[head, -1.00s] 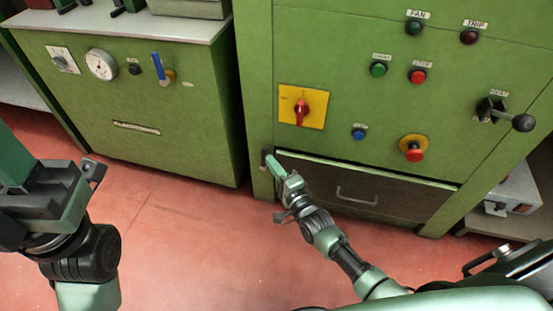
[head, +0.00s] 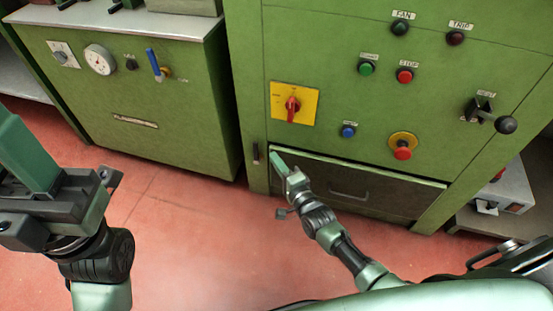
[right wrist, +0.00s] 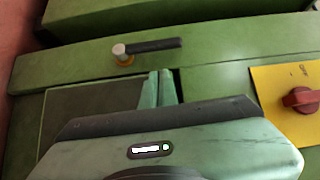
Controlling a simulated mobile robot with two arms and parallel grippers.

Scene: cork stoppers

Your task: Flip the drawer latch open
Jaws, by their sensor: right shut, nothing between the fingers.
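The drawer latch (head: 256,153) is a small dark bar on the green cabinet frame, left of the drawer's top left corner. It stands upright in the head view. In the right wrist view the latch bar (right wrist: 155,46) lies across the picture, with a pale knob on an orange base at its left end. The drawer (head: 350,194) has a dark front with a bar handle. My right gripper (head: 277,158) is shut and empty, just right of the latch and apart from it; its fingertips (right wrist: 159,88) show below the latch in the wrist view. My left gripper (head: 62,200) is at the left, its fingers unclear.
Above the drawer are a red rotary switch (head: 292,106) on a yellow plate, a blue button (head: 348,131) and a red stop button (head: 402,148). A black-knobbed lever (head: 505,124) sticks out at right. Another green cabinet (head: 130,110) stands at left. The red floor (head: 190,240) is clear.

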